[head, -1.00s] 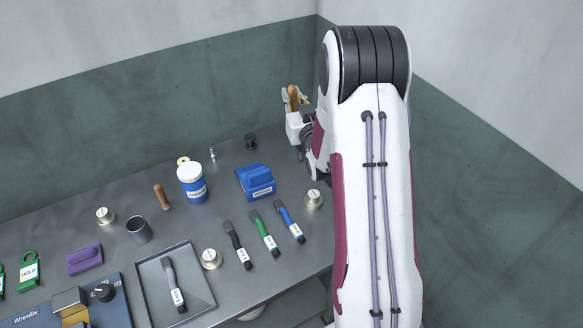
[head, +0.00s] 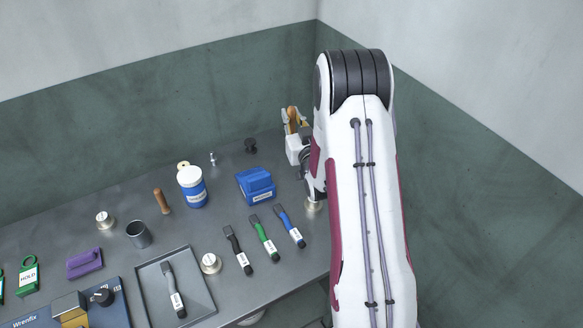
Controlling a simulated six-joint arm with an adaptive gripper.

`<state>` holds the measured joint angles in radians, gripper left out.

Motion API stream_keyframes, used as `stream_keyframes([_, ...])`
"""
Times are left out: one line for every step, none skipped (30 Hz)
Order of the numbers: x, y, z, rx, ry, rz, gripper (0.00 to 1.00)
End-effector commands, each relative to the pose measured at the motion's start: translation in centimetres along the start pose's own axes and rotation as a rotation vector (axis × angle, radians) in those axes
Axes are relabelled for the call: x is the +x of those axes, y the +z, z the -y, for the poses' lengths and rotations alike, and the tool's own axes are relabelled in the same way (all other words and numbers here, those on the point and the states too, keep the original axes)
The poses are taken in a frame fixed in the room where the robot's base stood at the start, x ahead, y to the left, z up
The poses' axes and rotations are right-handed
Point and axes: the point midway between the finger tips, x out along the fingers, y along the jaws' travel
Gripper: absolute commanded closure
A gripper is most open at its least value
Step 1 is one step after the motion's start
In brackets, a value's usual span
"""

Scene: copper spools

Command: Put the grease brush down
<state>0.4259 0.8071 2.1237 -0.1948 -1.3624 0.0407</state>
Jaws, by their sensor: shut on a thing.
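My gripper (head: 295,122) is at the back right of the bench, beside my arm. It is shut on a brown wooden-handled thing, which I take to be the grease brush (head: 292,114). The handle's end points up between the fingers. Its lower part is hidden by the gripper, so I cannot see bristles. The gripper appears raised above the grey bench (head: 100,205), near its back right corner; the exact height is hard to tell.
A blue block-like holder (head: 256,186), a white and blue tub (head: 192,188) and a black knob (head: 251,146) stand left of the gripper. Black, green and blue-handled tools (head: 264,238) lie in front. A tray (head: 205,290) holds a grey tool. A silver weight (head: 314,205) is partly behind my arm.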

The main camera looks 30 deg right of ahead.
Motion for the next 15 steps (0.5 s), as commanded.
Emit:
stream_keyframes([0.0,0.1,0.0,0.0,0.0,0.0,1.0])
stream_keyframes([0.0,0.2,0.0,0.0,0.0,0.001,1.0])
stream_keyframes([0.0,0.5,0.0,0.0,0.0,0.002,1.0])
stream_keyframes([0.0,0.6,0.0,0.0,0.0,0.002,1.0])
stream_keyframes([0.0,0.8,0.0,0.0,0.0,0.002,1.0])
stream_keyframes([0.0,1.1,0.0,0.0,0.0,0.002,1.0])
stream_keyframes([0.0,1.4,0.0,0.0,0.0,0.001,1.0])
stream_keyframes([0.0,1.7,0.0,0.0,0.0,0.002,1.0])
stream_keyframes([0.0,2.2,0.0,0.0,0.0,0.002,1.0])
stream_keyframes([0.0,2.5,0.0,0.0,0.0,0.002,1.0])
stream_keyframes([0.0,2.9,0.0,0.0,0.0,0.003,1.0])
stream_keyframes([0.0,3.3,0.0,0.0,0.0,0.002,1.0])
stream_keyframes([0.0,3.6,0.0,0.0,0.0,0.002,1.0])
stream_keyframes([0.0,4.0,0.0,0.0,0.0,0.002,1.0])
stream_keyframes([0.0,4.4,0.0,0.0,0.0,0.003,1.0])
